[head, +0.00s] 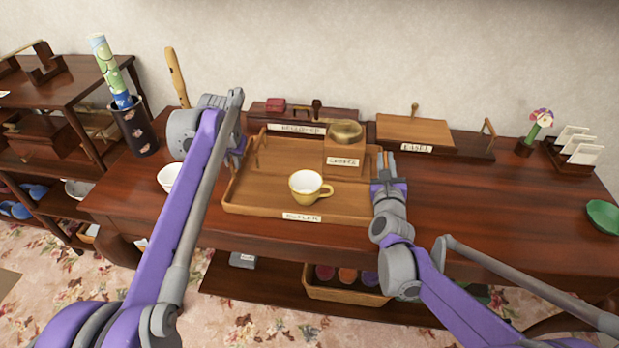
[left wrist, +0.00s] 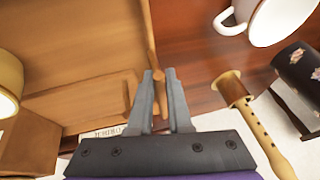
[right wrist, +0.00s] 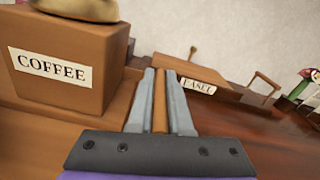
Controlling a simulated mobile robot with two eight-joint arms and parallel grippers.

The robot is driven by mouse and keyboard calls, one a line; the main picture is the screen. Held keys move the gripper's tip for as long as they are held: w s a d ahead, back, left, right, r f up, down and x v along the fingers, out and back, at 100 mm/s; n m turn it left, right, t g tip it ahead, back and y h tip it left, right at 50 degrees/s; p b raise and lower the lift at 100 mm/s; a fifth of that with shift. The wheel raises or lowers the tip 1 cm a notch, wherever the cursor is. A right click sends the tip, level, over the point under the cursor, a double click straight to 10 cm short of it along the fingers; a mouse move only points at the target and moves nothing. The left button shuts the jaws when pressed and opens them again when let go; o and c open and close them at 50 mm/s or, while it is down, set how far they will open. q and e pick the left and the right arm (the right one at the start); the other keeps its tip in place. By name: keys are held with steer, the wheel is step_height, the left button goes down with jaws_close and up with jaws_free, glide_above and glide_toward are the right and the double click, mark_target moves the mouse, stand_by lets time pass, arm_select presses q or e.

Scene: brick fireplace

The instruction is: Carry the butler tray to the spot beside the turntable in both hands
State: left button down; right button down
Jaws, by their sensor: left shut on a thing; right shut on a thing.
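The butler tray (head: 250,198) is a wooden tray with a label reading BUTLER on its front edge. It is over the middle of the dark table and looks level; I cannot tell if it touches the tabletop. A yellow cup (head: 306,186) and a wooden box labelled COFFEE (head: 343,150) stand on it. My left gripper (head: 236,152) is shut on the tray's left handle, which shows as a rod between the fingers in the left wrist view (left wrist: 158,80). My right gripper (head: 385,168) is shut on the right handle (right wrist: 160,100). I cannot identify a turntable.
Behind the tray stand a labelled wooden stand (head: 340,115) and a wooden EASEL piece (head: 415,130).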

arm_select(q)
steer(key=shift+r, duration=0.1)
